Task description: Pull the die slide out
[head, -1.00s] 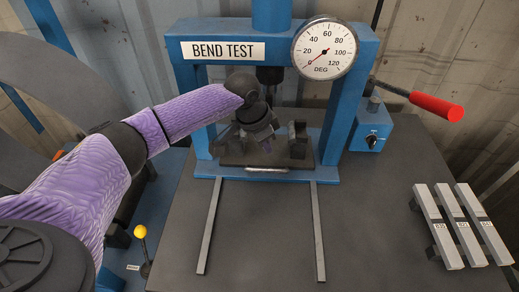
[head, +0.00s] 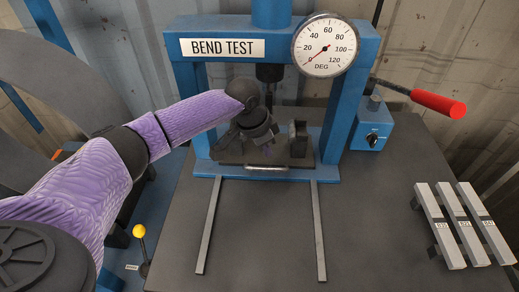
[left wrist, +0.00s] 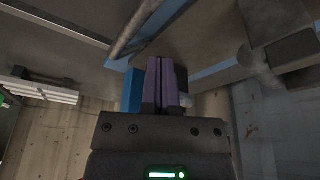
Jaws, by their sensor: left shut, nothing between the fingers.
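The die slide (head: 235,157) is a dark plate with upright dark die blocks, seated inside the blue press frame. A silver bar handle (head: 267,168) runs along its front edge. My left gripper (head: 267,149) is above the plate, just behind the handle and left of the right die block (head: 298,139). The gripper hides part of the plate and most of the left block. In the left wrist view its two purple fingers (left wrist: 161,82) lie together with nothing between them. Whether the fingertips touch the slide cannot be told. My right gripper is not in view.
Two grey rails (head: 209,225) run forward from the press, with clear table between them. A red-handled lever (head: 437,103) and a blue control box (head: 371,129) stand to the right. Several metal strips (head: 440,226) lie at the far right. The gauge (head: 325,46) reads near zero.

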